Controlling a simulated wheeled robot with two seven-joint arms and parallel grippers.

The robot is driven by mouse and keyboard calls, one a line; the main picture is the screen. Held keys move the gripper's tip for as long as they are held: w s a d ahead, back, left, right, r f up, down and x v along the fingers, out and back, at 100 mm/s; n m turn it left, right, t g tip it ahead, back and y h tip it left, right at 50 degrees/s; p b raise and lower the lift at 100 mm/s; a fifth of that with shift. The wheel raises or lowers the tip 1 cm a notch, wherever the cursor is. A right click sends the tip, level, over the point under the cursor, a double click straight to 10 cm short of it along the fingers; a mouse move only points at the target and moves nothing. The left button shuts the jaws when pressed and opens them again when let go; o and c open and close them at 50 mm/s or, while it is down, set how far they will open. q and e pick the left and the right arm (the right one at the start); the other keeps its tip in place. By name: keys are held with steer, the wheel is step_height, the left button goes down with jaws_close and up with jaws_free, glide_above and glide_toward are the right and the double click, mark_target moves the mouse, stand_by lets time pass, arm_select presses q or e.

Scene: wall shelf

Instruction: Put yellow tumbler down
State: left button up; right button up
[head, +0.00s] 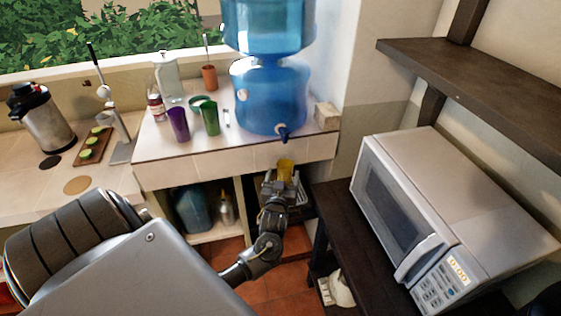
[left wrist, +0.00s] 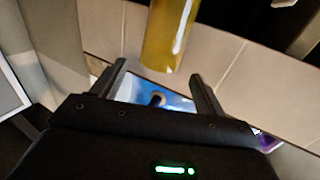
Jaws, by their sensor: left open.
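The yellow tumbler (head: 286,169) is in front of the tiled counter's front face, just beyond my left gripper (head: 280,183). In the left wrist view the tumbler (left wrist: 168,35) is a plain yellow cylinder at the top centre, with one end near the gap between the fingertips of the left gripper (left wrist: 160,80). The fingers are spread apart, and neither is seen closed on the tumbler. I cannot tell whether a finger touches it or what supports it. My right gripper is not in view.
A purple tumbler (head: 178,124) and a green tumbler (head: 210,118) stand on the counter (head: 160,148) beside a big blue water dispenser (head: 270,97). A white microwave (head: 440,190) stands on the dark shelf at right. An upper dark shelf (head: 480,65) looks empty.

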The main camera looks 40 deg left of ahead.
arm_select(q)
steer(key=b+v, duration=0.1)
steer(key=v, duration=0.5)
steer(key=shift+s, duration=0.2)
steer(key=shift+d, duration=0.1)
steer(key=d+f+m+h, duration=0.5)
steer(key=d+f+h, duration=0.25)
steer(key=d, duration=0.25)
steer(key=s+d+f+m+g+h, duration=0.15)
steer(key=s+f, duration=0.25)
steer(key=f, duration=0.7)
steer(key=s+d+f+m+g, duration=0.1)
steer(key=s+f+g, duration=0.3)
steer(key=f, duration=0.6)
steer(key=s+f+g, duration=0.2)
steer(key=s+f, duration=0.4)
steer(key=s, duration=0.5)
steer(key=s+f+m+g, duration=0.1)
steer(key=s+f+g, duration=0.2)
steer(key=s+f, duration=0.4)
steer(key=s+f+g, duration=0.3)
steer(key=s+f, duration=0.4)
steer(key=s, duration=1)
steer(key=shift+a+f+h, duration=0.25)
steer(key=shift+a+h, duration=0.15)
